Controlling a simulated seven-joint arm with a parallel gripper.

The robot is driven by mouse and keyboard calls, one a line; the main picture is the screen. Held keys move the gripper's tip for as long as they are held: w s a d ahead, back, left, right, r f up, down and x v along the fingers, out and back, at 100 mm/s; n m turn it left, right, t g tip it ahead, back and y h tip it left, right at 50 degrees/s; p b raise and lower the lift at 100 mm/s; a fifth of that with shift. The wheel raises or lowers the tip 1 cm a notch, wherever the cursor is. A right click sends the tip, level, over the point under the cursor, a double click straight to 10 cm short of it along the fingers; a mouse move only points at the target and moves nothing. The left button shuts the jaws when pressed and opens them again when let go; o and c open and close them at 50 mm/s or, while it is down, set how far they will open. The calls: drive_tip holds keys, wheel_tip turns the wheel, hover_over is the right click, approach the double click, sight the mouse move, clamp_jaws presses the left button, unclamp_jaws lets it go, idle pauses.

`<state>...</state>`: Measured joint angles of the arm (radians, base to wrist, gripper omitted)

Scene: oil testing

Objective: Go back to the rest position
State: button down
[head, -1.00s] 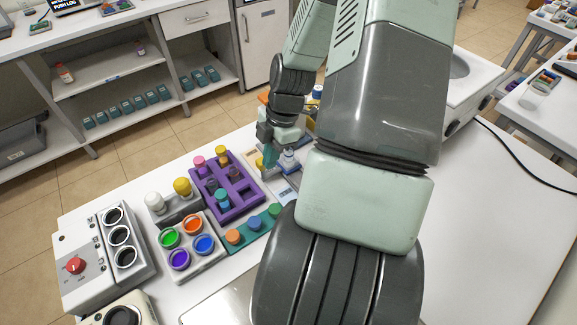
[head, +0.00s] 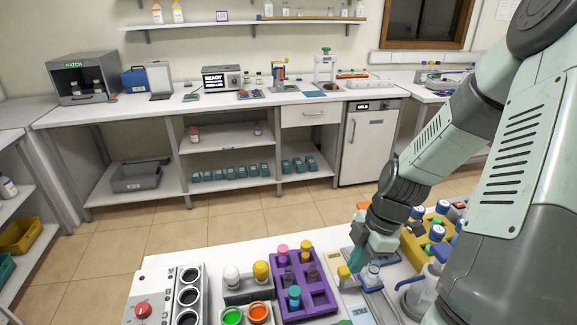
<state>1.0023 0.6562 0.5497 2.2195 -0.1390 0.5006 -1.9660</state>
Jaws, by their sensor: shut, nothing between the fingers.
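My gripper (head: 360,263) hangs at the end of my arm with its teal fingertips pointing down over the front table, just right of the purple rack. The fingers look closed and hold nothing that I can see. A small bottle with a blue-grey cap (head: 372,275) stands right beside the fingertips, over a pale flat device (head: 384,299). Whether the fingers touch the bottle is too small to tell. My arm covers the right side of the view.
The purple rack (head: 318,299) holds several capped vials. Left of it are orange and green open jars (head: 258,312) and a grey box with a red knob (head: 142,310). A yellow rack (head: 415,250) with bottles stands close right of my gripper. The back counter (head: 250,100) lies across a tiled floor.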

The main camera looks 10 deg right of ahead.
drive_tip(key=s+a+r+m+t+h, duration=0.15)
drive_tip(key=r+m, duration=0.35)
drive_tip(key=r, duration=0.5)
drive_tip(key=a+r+m+h, duration=0.25)
drive_tip(key=r+m, duration=0.35)
drive_tip(key=r, duration=0.3)
drive_tip(key=s+a+r+m+t, duration=0.4)
drive_tip(key=s+a+r+m, duration=0.2)
drive_tip(key=s+a+r, duration=0.4)
drive_tip(key=shift+s+r+m+y, duration=0.25)
drive_tip(key=shift+r+m+y, duration=0.05)
